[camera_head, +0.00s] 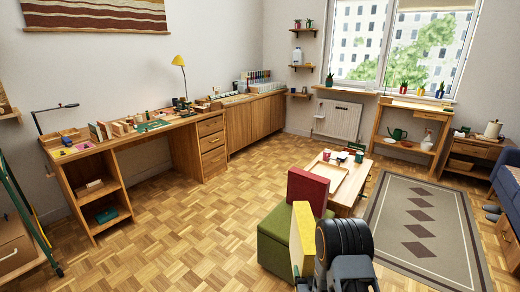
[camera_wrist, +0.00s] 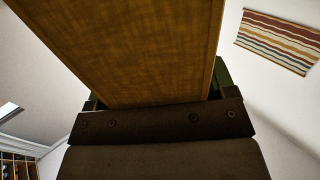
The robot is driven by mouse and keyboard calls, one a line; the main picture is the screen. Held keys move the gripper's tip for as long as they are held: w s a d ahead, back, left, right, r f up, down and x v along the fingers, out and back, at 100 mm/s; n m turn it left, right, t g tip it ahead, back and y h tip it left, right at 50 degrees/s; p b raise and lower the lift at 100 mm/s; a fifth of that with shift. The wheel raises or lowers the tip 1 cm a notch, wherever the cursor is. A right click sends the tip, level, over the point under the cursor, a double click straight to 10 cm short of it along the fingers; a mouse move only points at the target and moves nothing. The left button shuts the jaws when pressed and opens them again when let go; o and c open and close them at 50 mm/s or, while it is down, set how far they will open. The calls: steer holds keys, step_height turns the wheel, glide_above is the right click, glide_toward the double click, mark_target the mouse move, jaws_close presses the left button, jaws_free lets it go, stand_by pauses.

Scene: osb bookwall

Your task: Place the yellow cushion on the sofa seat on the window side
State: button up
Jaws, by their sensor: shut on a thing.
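The yellow cushion (camera_head: 303,238) stands on edge at the lower middle of the head view, in front of the green pouf. It fills the upper middle of the wrist view (camera_wrist: 135,45), where it looks brownish in shade. My gripper (camera_wrist: 155,92) is shut on the cushion, with a finger at each side of it. In the head view my dark wrist hides the fingers and part of the cushion. The blue sofa (camera_head: 509,188) is cut off at the right edge, so only part of it shows.
A green pouf (camera_head: 274,240) and a red cushion (camera_head: 308,191) are close behind the yellow cushion. A low wooden table (camera_head: 347,192) stands beyond. A grey rug (camera_head: 422,225) lies between it and the sofa. Open parquet lies to the left, before the long desk (camera_head: 150,139).

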mark_target(313, 252)
steer(key=r+p, duration=0.4)
steer(key=r, duration=0.1)
steer(key=s+r+p, duration=0.1)
steer(key=r+p, duration=0.4)
steer(key=r, duration=0.1)
steer(key=s+r+p, duration=0.1)
steer(key=r+p, duration=0.3)
steer(key=r, duration=0.2)
steer(key=shift+s, duration=0.1)
steer(key=shift+a, duration=0.1)
